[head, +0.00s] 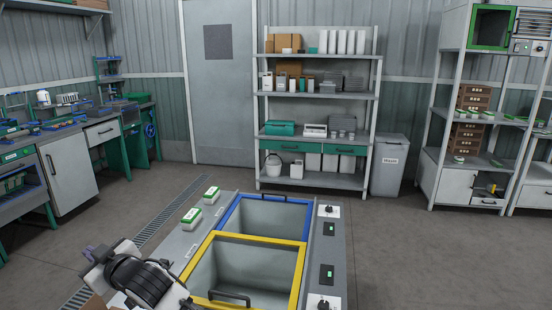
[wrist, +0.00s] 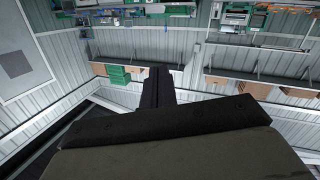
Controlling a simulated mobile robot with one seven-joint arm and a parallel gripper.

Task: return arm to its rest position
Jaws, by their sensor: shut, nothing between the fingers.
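My gripper (wrist: 158,80) shows in the wrist view as a dark body with its fingers together in the middle of the picture. Nothing shows between the fingers. In the head view, part of my arm, grey and black, is folded low at the lower left, beside the sink unit. The fingertips cannot be made out clearly there.
A unit with a blue-rimmed basin (head: 222,216) and a yellow-rimmed basin (head: 303,268) stands close in front. Two green-and-white boxes (head: 190,218) sit on its left edge. A shelf rack (head: 318,96), grey bin (head: 388,165) and workbench (head: 104,118) stand farther off. Open floor lies to the right.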

